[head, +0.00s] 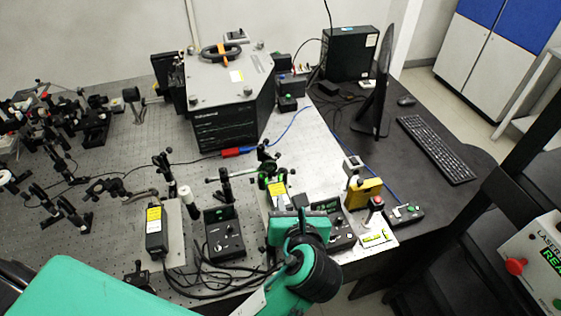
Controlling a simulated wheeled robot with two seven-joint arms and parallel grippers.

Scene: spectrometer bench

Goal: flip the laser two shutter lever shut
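My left arm reaches in from the lower left. Its green and black wrist end, with my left gripper (301,219), is over the front of the optical table (110,245). The fingers are not clear enough to show a gap or anything held. One laser unit with a yellow label (154,228) stands at the front left. A second yellow-labelled unit (279,194) stands just behind my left gripper and is partly covered by it. I cannot make out a shutter lever or its position on either unit. My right gripper is not in view.
Black control boxes (224,234) stand beside the units, with cables in front. A yellow block (364,192) and a red-topped button (376,203) are right of my gripper. A large spectrometer (224,122) stands behind. A lettered panel with a red knob (515,266) is at far right.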

